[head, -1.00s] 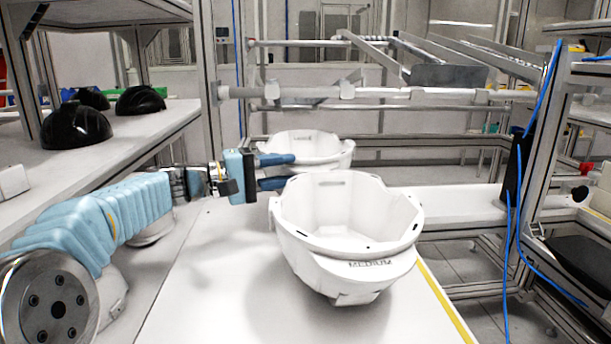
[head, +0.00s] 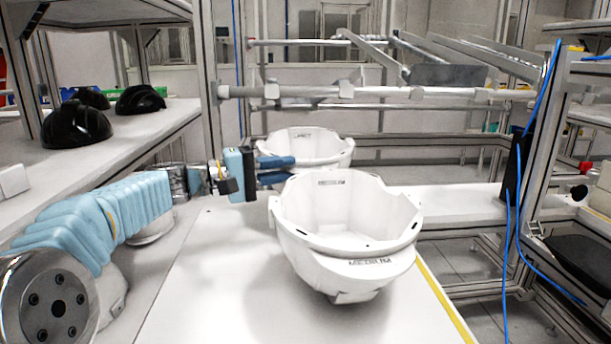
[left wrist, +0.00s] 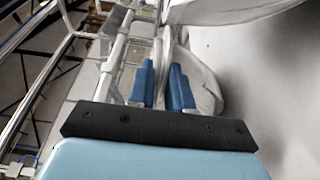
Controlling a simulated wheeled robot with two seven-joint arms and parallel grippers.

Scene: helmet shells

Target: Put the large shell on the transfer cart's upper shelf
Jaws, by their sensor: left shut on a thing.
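A white shell (head: 318,145) sits at the far end of the white worktop; I cannot read a size on it. A second white shell (head: 345,240), its front label reading MEDIUM, stands nearer, open side up, and hides part of the far one. My left gripper (head: 284,169), coming in from the left, has its blue fingers closed on the near left rim of the far shell. The fingers (left wrist: 164,82) also show close together in the left wrist view, with pale shell surfaces around them. My right gripper is in no view.
A rail rack (head: 370,93) stands behind the far shell. Black helmet shells (head: 76,126) sit on a shelf at left. A metal frame with blue cables (head: 507,260) stands at right. The worktop left of the near shell is clear.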

